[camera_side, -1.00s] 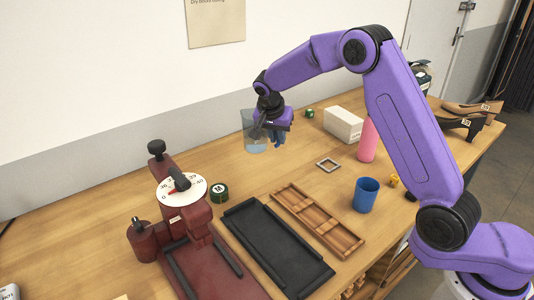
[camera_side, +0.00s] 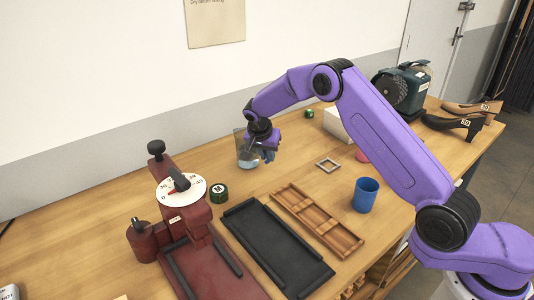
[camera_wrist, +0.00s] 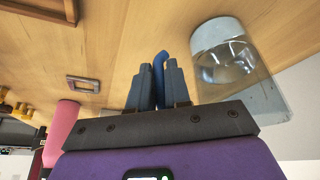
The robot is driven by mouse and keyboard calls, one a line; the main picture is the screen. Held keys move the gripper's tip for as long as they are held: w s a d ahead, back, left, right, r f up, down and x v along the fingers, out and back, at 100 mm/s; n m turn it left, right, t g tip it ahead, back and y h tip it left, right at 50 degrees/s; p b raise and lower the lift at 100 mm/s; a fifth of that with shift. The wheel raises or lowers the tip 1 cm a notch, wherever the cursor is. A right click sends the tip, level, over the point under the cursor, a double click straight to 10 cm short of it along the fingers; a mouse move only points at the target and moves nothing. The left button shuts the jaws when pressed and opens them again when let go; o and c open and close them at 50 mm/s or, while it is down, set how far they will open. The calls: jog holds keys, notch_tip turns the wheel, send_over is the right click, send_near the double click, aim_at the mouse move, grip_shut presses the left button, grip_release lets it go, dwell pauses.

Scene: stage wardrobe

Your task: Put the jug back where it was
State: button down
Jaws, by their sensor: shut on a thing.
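The jug (camera_side: 243,152) is clear, with some pale liquid low inside and a blue handle. It hangs at my gripper's left in the side view, over the back part of the table. My gripper (camera_side: 268,154) is shut on the blue handle. In the wrist view the jug (camera_wrist: 228,60) is right of my gripper (camera_wrist: 158,75), with the handle between the fingers. The jug looks roughly upright and low over the wood; I cannot tell whether its base touches the table.
A square frame (camera_side: 328,165), blue cup (camera_side: 365,196) and white box (camera_side: 337,123) stand to the right. A green tin (camera_side: 218,192), red press (camera_side: 190,218), black tray (camera_side: 240,211) and wooden compartment tray (camera_side: 318,222) are nearer. Bare wood surrounds the jug.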

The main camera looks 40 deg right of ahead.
jog(key=shift+f, duration=0.1)
jog(key=c, duration=1.1)
grip_release()
jog(key=v, duration=1.2)
jog(key=shift+a, duration=0.1)
